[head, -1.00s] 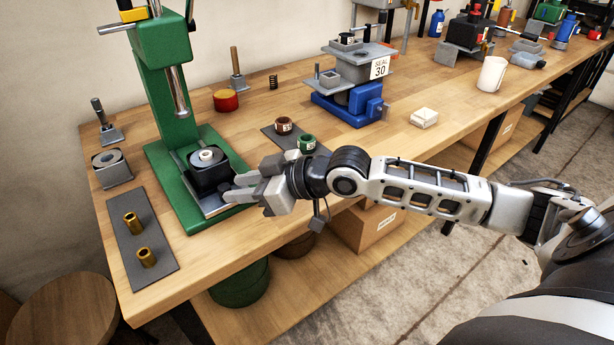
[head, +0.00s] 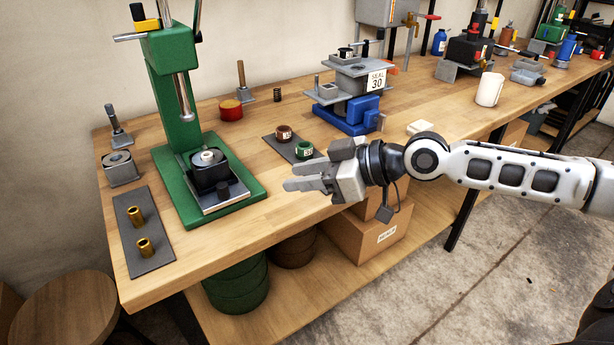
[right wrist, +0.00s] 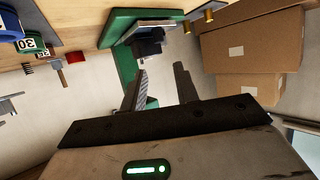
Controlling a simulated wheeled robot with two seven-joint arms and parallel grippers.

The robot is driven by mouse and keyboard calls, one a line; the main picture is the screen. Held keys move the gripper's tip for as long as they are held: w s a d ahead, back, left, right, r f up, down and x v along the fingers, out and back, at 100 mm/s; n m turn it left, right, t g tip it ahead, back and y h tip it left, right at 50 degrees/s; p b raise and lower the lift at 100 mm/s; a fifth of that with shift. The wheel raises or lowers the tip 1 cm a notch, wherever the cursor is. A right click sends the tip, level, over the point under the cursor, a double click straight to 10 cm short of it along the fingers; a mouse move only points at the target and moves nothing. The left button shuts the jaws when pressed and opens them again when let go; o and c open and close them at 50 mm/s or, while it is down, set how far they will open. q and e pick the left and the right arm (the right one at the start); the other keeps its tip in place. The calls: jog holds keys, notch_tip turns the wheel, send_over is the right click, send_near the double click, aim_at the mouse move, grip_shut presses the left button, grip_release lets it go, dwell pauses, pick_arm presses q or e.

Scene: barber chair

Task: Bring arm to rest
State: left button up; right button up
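My right arm (head: 510,168) reaches in from the right over the front edge of the workbench. Its gripper (head: 291,177) points left, to the right of the green press (head: 172,75) and apart from it. The fingers are parted with nothing between them; the gap also shows in the right wrist view (right wrist: 161,72). The black holder (head: 211,175) with a white ring (head: 208,156) sits on the press base. My left gripper is in neither view.
A dark mat with two brass bushings (head: 136,215) lies left of the press. Brown (head: 284,133) and green (head: 304,150) rings lie behind my gripper. A blue fixture (head: 347,113) stands farther back. Cardboard boxes (head: 372,238) sit on the lower shelf. Floor (head: 490,265) in front is clear.

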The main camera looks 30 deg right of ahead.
jog(key=s+a+f+m, duration=0.1)
jog(key=s+a+f, duration=0.1)
jog(key=a+f, duration=0.35)
jog(key=s+a+f, duration=0.2)
jog(key=s+f, duration=0.1)
jog(key=f, duration=0.5)
jog(key=s+a+f+m+h, duration=0.1)
jog(key=s+f+m+h, duration=0.4)
jog(key=s+f, duration=0.6)
notch_tip(320, 180, down, 2)
jog(key=shift+f+t+h, duration=0.1)
jog(key=shift+t+h, duration=0.3)
jog(key=shift+h, duration=0.3)
